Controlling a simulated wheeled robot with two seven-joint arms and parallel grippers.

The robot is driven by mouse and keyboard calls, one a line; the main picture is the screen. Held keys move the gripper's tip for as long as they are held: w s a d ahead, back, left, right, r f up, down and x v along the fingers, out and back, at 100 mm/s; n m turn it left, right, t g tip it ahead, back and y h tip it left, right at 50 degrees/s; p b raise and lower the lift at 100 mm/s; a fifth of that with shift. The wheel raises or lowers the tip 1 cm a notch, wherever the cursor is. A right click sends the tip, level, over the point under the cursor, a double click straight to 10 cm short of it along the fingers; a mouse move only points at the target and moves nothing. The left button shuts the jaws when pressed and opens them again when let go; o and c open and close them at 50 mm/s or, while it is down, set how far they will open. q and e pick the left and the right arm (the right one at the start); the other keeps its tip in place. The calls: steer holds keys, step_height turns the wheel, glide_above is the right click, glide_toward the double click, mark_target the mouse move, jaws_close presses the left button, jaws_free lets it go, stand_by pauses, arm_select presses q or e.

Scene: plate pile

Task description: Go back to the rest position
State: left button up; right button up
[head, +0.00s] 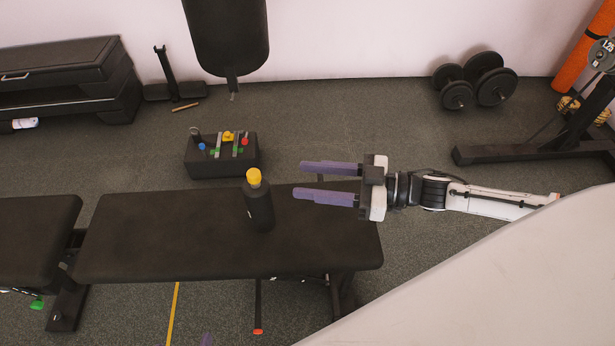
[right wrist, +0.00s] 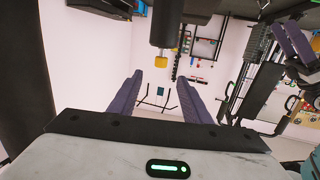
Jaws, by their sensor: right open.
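My right gripper (head: 299,180) is open, with two purple fingers apart and nothing between them. It points left over the right part of the black bench (head: 150,235). A black bottle with a yellow cap (head: 258,205) stands upright on the bench, just left of the fingertips and apart from them. The right wrist view shows the open fingers (right wrist: 160,85) with only the distant room between them. Purple finger-like parts (right wrist: 293,40) at its upper right look like my left gripper. A small purple tip (head: 207,340) shows at the head view's bottom edge; its opening cannot be told.
A black box with small coloured items (head: 222,165) sits on the floor behind the bench. A black punching bag (head: 228,35) hangs above. Dumbbells (head: 475,80) lie by the wall, with a black rack (head: 535,150) at right. Open floor (head: 340,120) lies between.

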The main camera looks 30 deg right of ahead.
arm_select(q)
steer(key=shift+r, duration=0.1)
arm_select(e)
steer(key=s+a+f+m+t+h+p, duration=0.1)
steer(key=s+a+m+t+h+p, duration=0.1)
steer(key=s+a+m+h+p, duration=0.3)
arm_select(q)
step_height(320, 180, up, 8)
steer(key=p, duration=0.6)
steer(key=shift+a+f, duration=0.2)
steer(key=shift+a, duration=0.2)
arm_select(e)
steer(key=s+f+m+g+h, duration=0.3)
steer(key=s+f+h, duration=0.2)
steer(key=s, duration=0.5)
steer(key=shift+s+a+f+g+h, duration=0.15)
steer(key=shift+s+f+g+h, duration=0.15)
steer(key=shift+s+h, duration=0.1)
